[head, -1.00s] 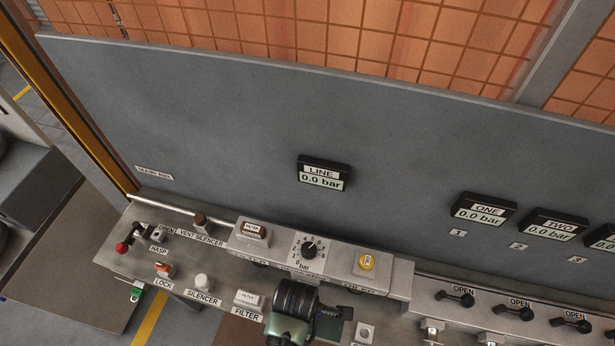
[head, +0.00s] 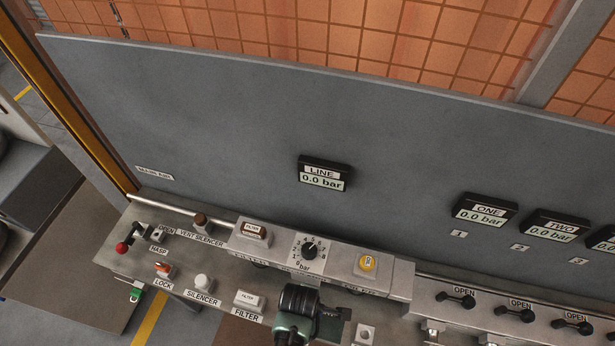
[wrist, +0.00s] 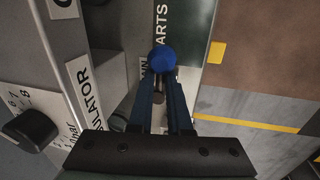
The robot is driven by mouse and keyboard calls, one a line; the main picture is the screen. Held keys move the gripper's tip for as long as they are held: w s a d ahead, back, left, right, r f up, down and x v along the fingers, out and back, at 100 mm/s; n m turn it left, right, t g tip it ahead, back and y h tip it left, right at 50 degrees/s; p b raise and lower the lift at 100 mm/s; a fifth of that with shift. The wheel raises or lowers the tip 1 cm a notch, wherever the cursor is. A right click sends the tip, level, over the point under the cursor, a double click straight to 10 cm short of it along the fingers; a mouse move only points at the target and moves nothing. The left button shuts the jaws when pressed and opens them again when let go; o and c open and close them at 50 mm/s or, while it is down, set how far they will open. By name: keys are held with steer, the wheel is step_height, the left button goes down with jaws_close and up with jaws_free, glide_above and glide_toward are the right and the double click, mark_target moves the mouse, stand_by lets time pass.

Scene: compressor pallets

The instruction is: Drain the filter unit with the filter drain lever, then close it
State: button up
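A blue ball knob (wrist: 162,58) shows in the wrist view at the far end of my gripper's two dark blue fingers (wrist: 161,76). The fingers stand apart with a narrow gap between them, and the knob overlaps their tips. I cannot tell whether they press on it. In the head view my wrist hides this spot, at the front of the bench right of the FILTER label (head: 246,315). The filter display unit (head: 254,231) is on the raised box.
The regulator dial (head: 310,250) and a yellow button (head: 367,263) are close by on the raised box. The LINE display (head: 323,175) reads 0.0 bar. Valve levers (head: 456,299) line the right side. Open floor (wrist: 250,150) lies right of my gripper in the wrist view.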

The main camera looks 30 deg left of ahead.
jaws_close()
steer(key=shift+s+m, duration=0.1)
steer(key=shift+m, duration=0.3)
steer(key=m, duration=0.2)
steer(key=shift+s+m+h+p, duration=0.35)
steer(key=shift+m+h+p, duration=0.05)
steer(key=m, duration=0.3)
steer(key=s+m, duration=0.1)
steer(key=shift+a+m+h, duration=0.25)
steer(key=shift+m+h, duration=0.05)
steer(key=shift+h, duration=0.1)
steer(key=m, duration=0.3)
steer(key=a+m+g+b, duration=0.1)
steer(key=m, duration=0.1)
steer(key=shift+s+h, duration=0.4)
steer(key=shift+s+a+m+g+b, duration=0.1)
steer(key=shift+a+m+g+b, duration=0.1)
steer(key=shift+m, duration=0.85)
steer(key=shift+s+a+m+g+b, duration=0.1)
steer(key=shift+a+m+b, duration=0.1)
steer(key=shift+m, duration=0.85)
